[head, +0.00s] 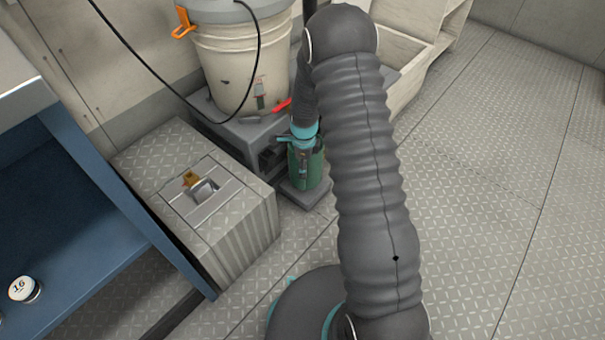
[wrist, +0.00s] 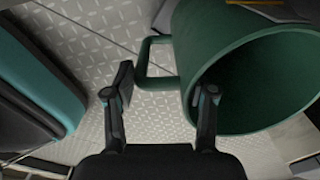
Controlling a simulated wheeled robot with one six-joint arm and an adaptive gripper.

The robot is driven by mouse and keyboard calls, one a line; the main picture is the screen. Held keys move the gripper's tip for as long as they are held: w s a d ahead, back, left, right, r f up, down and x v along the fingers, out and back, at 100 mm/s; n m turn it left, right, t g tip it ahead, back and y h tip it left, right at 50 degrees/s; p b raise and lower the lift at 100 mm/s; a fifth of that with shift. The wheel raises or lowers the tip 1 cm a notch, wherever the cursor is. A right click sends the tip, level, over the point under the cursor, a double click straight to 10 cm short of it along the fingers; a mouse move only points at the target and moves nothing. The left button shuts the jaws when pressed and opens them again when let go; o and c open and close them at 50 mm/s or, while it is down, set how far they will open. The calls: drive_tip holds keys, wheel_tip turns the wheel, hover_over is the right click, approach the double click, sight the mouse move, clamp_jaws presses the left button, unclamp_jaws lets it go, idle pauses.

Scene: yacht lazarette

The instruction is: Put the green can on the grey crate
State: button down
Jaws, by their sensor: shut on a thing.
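The green can (head: 308,170) is dark green, with an open mouth and a side handle that show large in the wrist view (wrist: 230,40). My gripper (wrist: 160,92) has one finger outside the handle and the other at the can's mouth, shut on the can. In the head view my gripper (head: 303,140) is at the can's top, partly hidden by my arm. The can shows over a low grey slab (head: 303,196); I cannot tell if it touches it. A grey stand (head: 238,128) under a bucket and a grey tread-plate box (head: 235,235) are near; I cannot tell which is the crate.
A large cream bucket (head: 238,60) stands on the grey stand, with a red-handled tool (head: 278,106) beside it. A blue shelf unit (head: 90,220) at left holds a white-topped jar (head: 24,289). A beige bin (head: 405,60) is behind my arm. The floor at right is clear.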

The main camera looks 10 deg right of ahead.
drive_tip(key=shift+w+a+f, duration=0.15)
drive_tip(key=shift+f, duration=1.9)
drive_tip(key=shift+c, duration=1.8)
unclamp_jaws()
